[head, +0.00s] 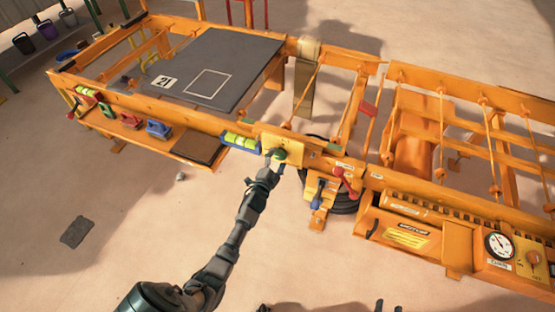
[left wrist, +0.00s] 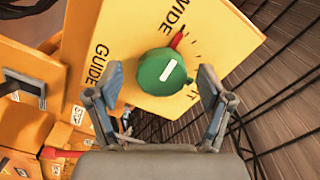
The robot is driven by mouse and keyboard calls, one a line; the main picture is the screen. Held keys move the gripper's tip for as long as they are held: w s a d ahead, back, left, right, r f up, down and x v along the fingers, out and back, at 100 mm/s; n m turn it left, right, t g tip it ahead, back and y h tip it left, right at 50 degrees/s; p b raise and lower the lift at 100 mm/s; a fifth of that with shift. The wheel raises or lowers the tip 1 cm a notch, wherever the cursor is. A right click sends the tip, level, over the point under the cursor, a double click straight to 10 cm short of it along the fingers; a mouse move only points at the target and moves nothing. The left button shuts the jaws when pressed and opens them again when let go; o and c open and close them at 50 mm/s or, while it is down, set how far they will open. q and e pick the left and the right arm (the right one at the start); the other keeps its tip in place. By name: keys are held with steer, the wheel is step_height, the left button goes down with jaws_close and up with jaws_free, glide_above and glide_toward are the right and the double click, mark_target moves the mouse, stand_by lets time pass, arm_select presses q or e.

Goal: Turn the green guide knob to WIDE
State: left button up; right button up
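The green guide knob (left wrist: 160,72) sits on a yellow plate (left wrist: 228,42) lettered GUIDE and WIDE. Another label is partly hidden behind the right finger. My left gripper (left wrist: 162,76) is open, its fingers on either side of the knob; contact cannot be told. In the head view, the knob (head: 281,155) is at the tip of my left gripper (head: 272,168). My right gripper (head: 387,306) shows only its separated fingertips at the bottom edge.
The plate is on the orange press frame (head: 340,165). Right of it are red (head: 347,182) and blue (head: 317,198) levers, and farther right a gauge (head: 498,245). A level vial (head: 240,141) is left of the knob. The sandy floor in front is mostly clear.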

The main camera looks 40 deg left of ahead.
arm_select(q)
steer(key=shift+s+d, duration=0.1)
steer(key=v, duration=1.1)
steer(key=shift+s, duration=0.35)
steer(key=shift+f, duration=0.1)
